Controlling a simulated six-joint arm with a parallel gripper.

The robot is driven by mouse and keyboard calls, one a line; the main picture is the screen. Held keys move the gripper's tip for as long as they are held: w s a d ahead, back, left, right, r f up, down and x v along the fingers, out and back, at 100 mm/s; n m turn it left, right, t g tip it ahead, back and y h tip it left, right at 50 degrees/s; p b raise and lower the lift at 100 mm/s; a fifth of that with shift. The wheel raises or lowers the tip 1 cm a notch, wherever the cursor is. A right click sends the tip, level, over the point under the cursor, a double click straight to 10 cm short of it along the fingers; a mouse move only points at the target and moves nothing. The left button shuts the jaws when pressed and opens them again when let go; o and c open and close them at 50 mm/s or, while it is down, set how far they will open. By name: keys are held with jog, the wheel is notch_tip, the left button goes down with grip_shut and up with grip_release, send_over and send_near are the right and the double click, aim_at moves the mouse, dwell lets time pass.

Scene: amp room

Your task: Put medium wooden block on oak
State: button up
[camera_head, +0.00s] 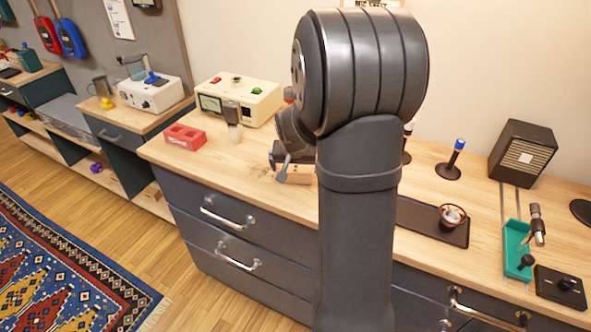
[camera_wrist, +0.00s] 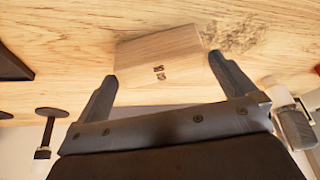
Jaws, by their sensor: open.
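A pale wooden block (camera_wrist: 165,50) with small dark printed marks lies on the pale wood-grain worktop (camera_wrist: 60,45) in the wrist view. My gripper (camera_wrist: 162,72) is open, with one finger on each side of the block's near part. No finger clearly touches it. In the head view, the block (camera_head: 301,174) shows near the worktop's front edge, partly hidden by my arm, and one finger of my gripper (camera_head: 283,172) shows at its left. I cannot tell which surface is the oak, apart from the wood-grain worktop itself.
A dark tray (camera_head: 420,222), a blue-topped post (camera_head: 452,164), a speaker (camera_head: 522,152) and a teal tray (camera_head: 515,240) are to the right. Dark speckles mark the worktop beside the block.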

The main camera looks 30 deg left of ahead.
jog(key=v, duration=0.9)
jog(key=shift+r, duration=0.3)
jog(key=shift+s, duration=0.1)
jog(key=x, duration=1.2)
jog(key=shift+d+f, duration=0.1)
jog(key=shift+f, duration=0.2)
jog(key=shift+r, duration=1.6)
